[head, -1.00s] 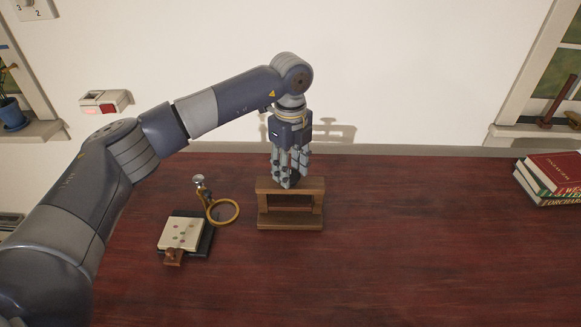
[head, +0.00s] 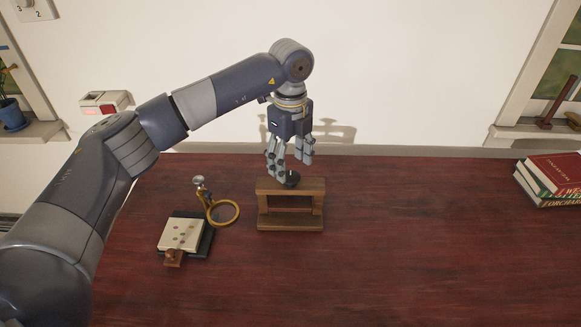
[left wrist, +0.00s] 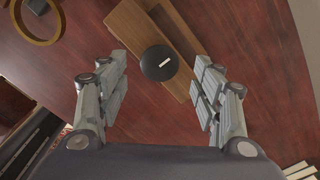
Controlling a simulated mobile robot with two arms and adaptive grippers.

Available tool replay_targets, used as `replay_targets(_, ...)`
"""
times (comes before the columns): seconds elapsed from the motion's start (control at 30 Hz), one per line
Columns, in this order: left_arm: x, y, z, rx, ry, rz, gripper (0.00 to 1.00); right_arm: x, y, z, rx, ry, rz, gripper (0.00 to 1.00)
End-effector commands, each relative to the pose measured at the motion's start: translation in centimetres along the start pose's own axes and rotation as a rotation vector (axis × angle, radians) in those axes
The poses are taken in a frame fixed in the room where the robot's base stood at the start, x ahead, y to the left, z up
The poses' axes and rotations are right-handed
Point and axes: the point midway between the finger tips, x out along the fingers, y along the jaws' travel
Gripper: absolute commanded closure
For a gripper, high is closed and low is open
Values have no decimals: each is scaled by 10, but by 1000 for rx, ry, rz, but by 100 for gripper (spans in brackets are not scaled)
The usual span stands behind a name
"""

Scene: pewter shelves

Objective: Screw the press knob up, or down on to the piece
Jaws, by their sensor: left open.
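The press is a small wooden frame (head: 290,222) standing on the table. Its dark round press knob (head: 292,178) sits on top of the upper beam. In the left wrist view the knob (left wrist: 158,63) is a black disc with a pale mark, over the wooden frame (left wrist: 132,28). My left gripper (head: 290,170) points down just above the knob. Its fingers are spread to either side, apart from the knob, and it holds nothing. Whether a piece lies inside the press is too dark to tell. My right gripper is not in view.
A brass ring stand (head: 224,212) and a dark pad with a pale spotted card (head: 181,233) lie left of the press. Stacked books (head: 553,180) lie at the far right. The red-brown table (head: 420,240) is clear between press and books.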

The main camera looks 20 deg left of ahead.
Motion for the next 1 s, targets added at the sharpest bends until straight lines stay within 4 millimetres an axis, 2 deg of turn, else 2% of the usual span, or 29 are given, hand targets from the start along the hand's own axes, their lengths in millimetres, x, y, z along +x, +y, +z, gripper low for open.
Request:
replay_targets(0.03,-12,-1,0,0,-1,-5,40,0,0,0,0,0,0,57)
replay_targets(0.2,-50,-1,0,0,0,-4,40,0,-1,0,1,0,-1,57)
replay_targets(0.4,-82,-1,0,-1,0,-2,40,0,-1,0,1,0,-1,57)
replay_targets(0.6,-93,0,0,-1,0,1,40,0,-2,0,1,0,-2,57)
replay_targets(1.0,-94,0,0,-1,0,0,40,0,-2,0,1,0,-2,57)
